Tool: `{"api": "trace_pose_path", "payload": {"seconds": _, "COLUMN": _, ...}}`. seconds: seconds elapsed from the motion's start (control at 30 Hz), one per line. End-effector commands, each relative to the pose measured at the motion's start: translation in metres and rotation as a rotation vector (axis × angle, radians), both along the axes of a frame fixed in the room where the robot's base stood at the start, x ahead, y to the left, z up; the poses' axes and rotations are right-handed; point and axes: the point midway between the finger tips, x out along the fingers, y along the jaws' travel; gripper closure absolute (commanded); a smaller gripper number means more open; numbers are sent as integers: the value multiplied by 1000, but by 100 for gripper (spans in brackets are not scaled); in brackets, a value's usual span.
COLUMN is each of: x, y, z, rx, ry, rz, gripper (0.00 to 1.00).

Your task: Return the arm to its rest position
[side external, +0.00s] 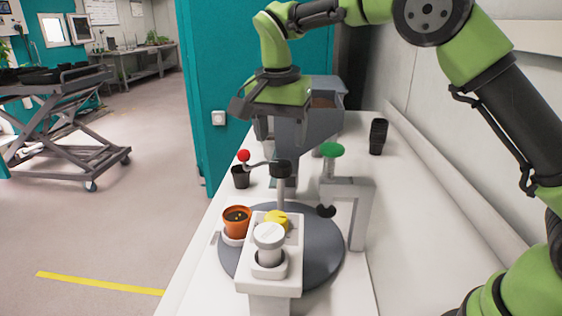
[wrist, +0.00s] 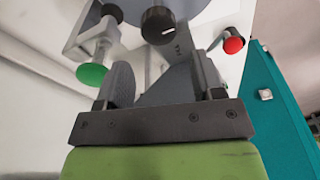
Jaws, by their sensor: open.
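My gripper (side external: 268,128) hangs over the white bench, in front of a grey hopper (side external: 325,100) and above the far part of the workstation. In the wrist view my gripper (wrist: 165,85) shows its two fingers apart, with nothing seen held between them. A dark round knob (wrist: 158,25) lies beyond the fingers, with a green knob (wrist: 91,74) to the left and a red ball (wrist: 233,45) to the right. The side view partly hides the fingertips against the grey hopper, so their exact distance from it cannot be told.
A green-topped post (side external: 332,150), a red-ball lever (side external: 243,156) and a small black pot (side external: 241,178) stand near my gripper. Stacked black pots (side external: 377,137) are farther back.

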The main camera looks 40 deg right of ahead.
Motion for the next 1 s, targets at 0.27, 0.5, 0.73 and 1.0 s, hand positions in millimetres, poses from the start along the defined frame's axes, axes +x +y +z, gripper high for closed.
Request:
{"api": "trace_pose_path", "payload": {"seconds": 0.27, "x": -12, "y": -3, "z": 19, "rx": 22, "ry": -26, "rz": 48, "gripper": 38}}
{"api": "trace_pose_path", "payload": {"seconds": 0.5, "x": -75, "y": -13, "z": 74, "rx": 89, "ry": -144, "rz": 252, "gripper": 38}}
{"api": "trace_pose_path", "payload": {"seconds": 0.73, "x": -154, "y": -19, "z": 97, "rx": 114, "ry": -300, "rz": 450, "gripper": 38}}
{"api": "trace_pose_path", "payload": {"seconds": 1.0, "x": -232, "y": -19, "z": 81, "rx": 82, "ry": -479, "rz": 619, "gripper": 38}}
